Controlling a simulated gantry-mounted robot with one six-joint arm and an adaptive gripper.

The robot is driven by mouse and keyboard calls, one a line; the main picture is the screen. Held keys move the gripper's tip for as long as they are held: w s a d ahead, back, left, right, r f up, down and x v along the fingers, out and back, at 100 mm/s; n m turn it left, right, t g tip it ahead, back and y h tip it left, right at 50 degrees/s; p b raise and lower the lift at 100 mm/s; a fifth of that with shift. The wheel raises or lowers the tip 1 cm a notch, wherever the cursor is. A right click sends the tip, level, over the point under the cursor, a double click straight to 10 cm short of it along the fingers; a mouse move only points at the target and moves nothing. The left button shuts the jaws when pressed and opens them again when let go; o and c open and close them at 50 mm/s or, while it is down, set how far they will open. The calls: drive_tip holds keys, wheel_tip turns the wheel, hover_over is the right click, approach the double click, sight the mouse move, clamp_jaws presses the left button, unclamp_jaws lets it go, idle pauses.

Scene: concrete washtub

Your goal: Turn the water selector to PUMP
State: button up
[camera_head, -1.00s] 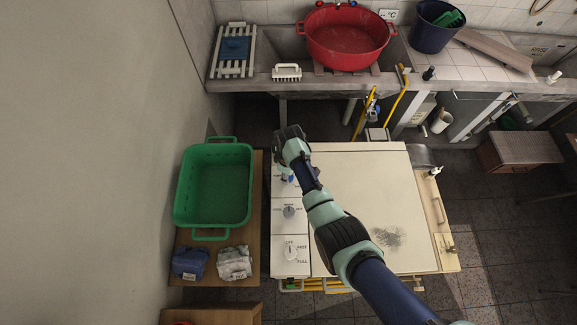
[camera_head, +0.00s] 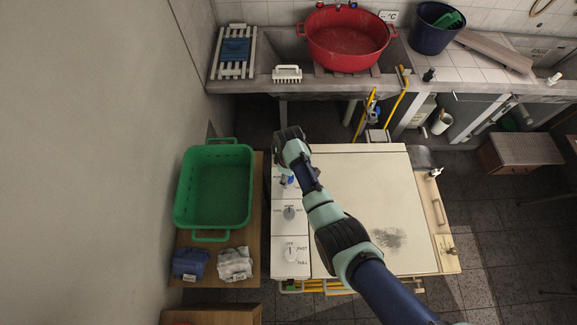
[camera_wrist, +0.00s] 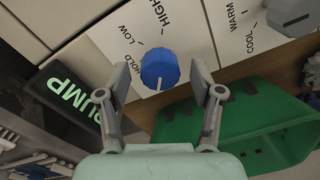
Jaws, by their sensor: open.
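The water selector is a blue round knob (camera_wrist: 160,72) on a white panel, with the words HOLD, LOW and HIGH printed around it. A short pale pointer mark on it faces the lower edge of the wrist view. A black plate (camera_wrist: 62,97) with PUMP in green letters is to its left. The knob also shows in the head view (camera_head: 290,181), partly covered by my arm. My gripper (camera_wrist: 161,63) is open, with one finger on each side of the knob. Gaps show between knob and fingers. In the head view the fingers are hidden.
A grey knob (camera_head: 289,212) marked WARM and COOL and a white knob (camera_head: 291,254) sit on the same panel. A green basket (camera_head: 214,187) stands on the wooden board to the left. The concrete washtub with a red basin (camera_head: 348,38) is behind.

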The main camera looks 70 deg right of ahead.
wheel_tip(320, 180, up, 12)
drive_tip(key=shift+d, duration=0.15)
idle(0.7)
drive_tip(key=w+a+r+t+h, duration=0.1)
drive_tip(key=w+a+r+t, duration=0.15)
drive_tip(key=w+a, duration=0.45)
drive_tip(key=w+a+r+t+h, duration=0.2)
drive_tip(key=w+a+r, duration=0.25)
drive_tip(key=a, duration=0.35)
drive_tip(key=w+a+r+t, duration=0.1)
drive_tip(key=a+r+t, duration=0.15)
drive_tip(key=a, duration=0.35)
drive_tip(key=w+a+r+t, duration=0.1)
drive_tip(key=a+r+t, duration=0.1)
drive_tip(key=a+r, duration=0.3)
drive_tip(key=s+a+r+t+y, duration=0.35)
drive_tip(key=a+r, duration=0.65)
drive_tip(key=a, duration=0.4)
wheel_tip(320, 180, up, 15)
drive_tip(key=d+p, duration=0.1)
drive_tip(key=p, duration=1.5)
drive_tip(key=shift+d+n+h+p, duration=0.25)
drive_tip(key=shift+n+h+p, duration=0.1)
drive_tip(key=shift+n+p, duration=0.05)
